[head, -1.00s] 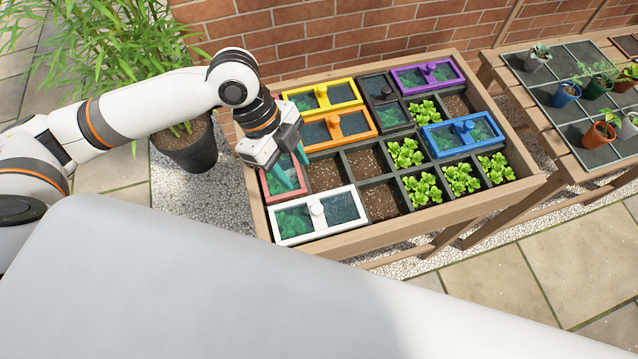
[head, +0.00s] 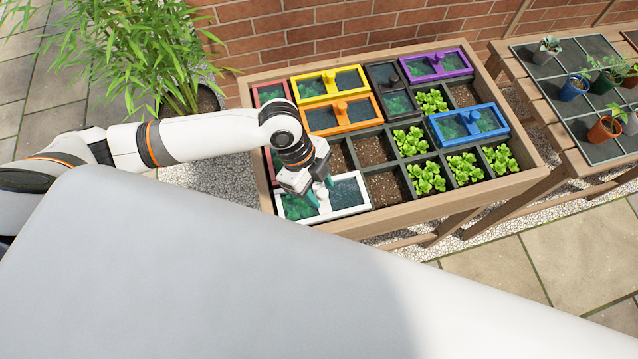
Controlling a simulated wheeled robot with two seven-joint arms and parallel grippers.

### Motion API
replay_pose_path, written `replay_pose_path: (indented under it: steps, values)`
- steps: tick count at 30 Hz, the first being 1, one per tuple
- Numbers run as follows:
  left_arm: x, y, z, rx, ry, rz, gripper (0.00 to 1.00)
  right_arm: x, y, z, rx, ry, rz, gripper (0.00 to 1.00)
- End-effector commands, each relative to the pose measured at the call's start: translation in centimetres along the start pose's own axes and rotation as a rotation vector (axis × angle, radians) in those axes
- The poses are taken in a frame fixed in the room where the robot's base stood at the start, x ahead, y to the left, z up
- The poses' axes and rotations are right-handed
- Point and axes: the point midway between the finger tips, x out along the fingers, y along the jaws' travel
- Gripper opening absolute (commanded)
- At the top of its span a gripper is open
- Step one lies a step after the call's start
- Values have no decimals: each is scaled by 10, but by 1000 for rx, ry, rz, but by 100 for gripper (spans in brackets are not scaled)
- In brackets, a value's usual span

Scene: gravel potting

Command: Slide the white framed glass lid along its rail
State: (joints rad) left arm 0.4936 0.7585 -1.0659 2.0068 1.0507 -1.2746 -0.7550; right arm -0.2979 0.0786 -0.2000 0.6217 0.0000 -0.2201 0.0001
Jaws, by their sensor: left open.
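The white framed glass lid (head: 348,193) lies at the front left corner of the planter, over two neighbouring compartments of the front row. Green shows through its left pane. My left gripper (head: 321,197) is open and points down over the middle of this lid. Its teal fingertips are close around the lid's white knob, partly hiding it. I cannot tell whether they touch it. My right gripper is not in view.
The wooden planter (head: 440,213) also holds yellow (head: 312,88), orange (head: 323,119), black (head: 399,103), purple (head: 437,66) and blue (head: 447,130) lids. A red lid (head: 267,94) is partly hidden behind my arm. Bare soil (head: 385,187) lies right of the white lid.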

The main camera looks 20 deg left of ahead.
Motion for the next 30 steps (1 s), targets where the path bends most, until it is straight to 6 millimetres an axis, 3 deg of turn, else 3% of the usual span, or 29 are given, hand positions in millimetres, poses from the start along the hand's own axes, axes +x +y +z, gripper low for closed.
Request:
replay_pose_path:
  steps: [4,12,23,30]
  values:
    - [0,0,0,0,0,0,44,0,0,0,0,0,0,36]
    - [0,0,0,0,0,-1,0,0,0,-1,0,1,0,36]
    - [1,6,6,0,-1,1,0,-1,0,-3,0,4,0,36]
    - [11,35,34,2,-4,2,0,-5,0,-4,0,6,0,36]
